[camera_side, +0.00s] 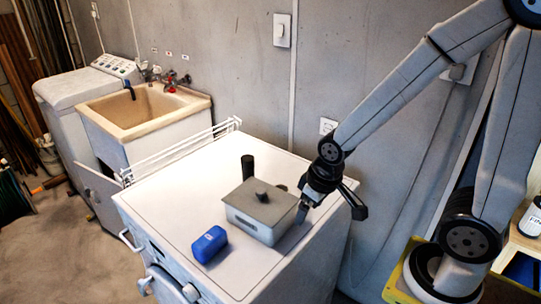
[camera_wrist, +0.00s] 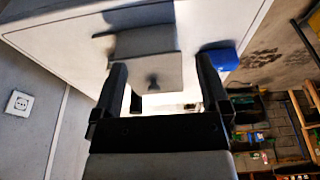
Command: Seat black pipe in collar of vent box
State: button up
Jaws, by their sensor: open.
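The black pipe (camera_side: 248,168) stands upright on the white machine top, just behind the grey vent box (camera_side: 250,222), in the side view. The vent box also shows between my fingers in the wrist view (camera_wrist: 134,70). A dark raised stub (camera_side: 262,197) sits on its lid; I cannot tell whether this is the collar. My gripper (camera_side: 302,211) is open and points down at the box's right side, with nothing visibly held. In the wrist view my open fingers (camera_wrist: 162,72) frame part of the box. I cannot clearly pick out the pipe there.
A blue rounded object (camera_side: 209,244) lies left of the box on the machine top (camera_side: 165,205). A white wire rack (camera_side: 180,150) runs along the left edge. The top's left part is clear.

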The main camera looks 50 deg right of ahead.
aim_at(248, 166)
jog(key=w+d+m, duration=0.1)
jog(key=w, duration=0.4)
jog(key=w+d+m, duration=0.1)
jog(key=w+d, duration=0.1)
jog(key=w, duration=0.4)
jog(key=w+d+r, duration=0.1)
jog(key=w, duration=0.4)
jog(key=shift+w+d+r+m, duration=0.1)
jog(key=shift+w+d+m, duration=0.1)
jog(key=shift+m, duration=0.2)
jog(key=w+d+m, duration=0.1)
jog(key=w+d, duration=0.1)
jog(key=w, duration=0.2)
jog(key=w+d+f+m, duration=0.1)
jog(key=w+d, duration=0.1)
jog(key=w, duration=0.2)
jog(key=w+d+f+g, duration=0.1)
jog(key=w+d, duration=0.1)
jog(key=w, duration=0.2)
jog(key=shift+w+d+f+m+h, duration=0.1)
jog(key=shift+d+m+h, duration=0.2)
jog(key=shift+m+h, duration=0.1)
jog(key=shift+w+d+f, duration=0.1)
jog(key=shift+w+f, duration=0.1)
jog(key=shift+f, duration=1.1)
jog(key=shift+w+f, duration=0.2)
jog(key=shift+f, duration=1.05)
jog(key=shift+w+d+f, duration=0.1)
jog(key=shift+w+f, duration=0.1)
jog(key=shift+f, duration=1.1)
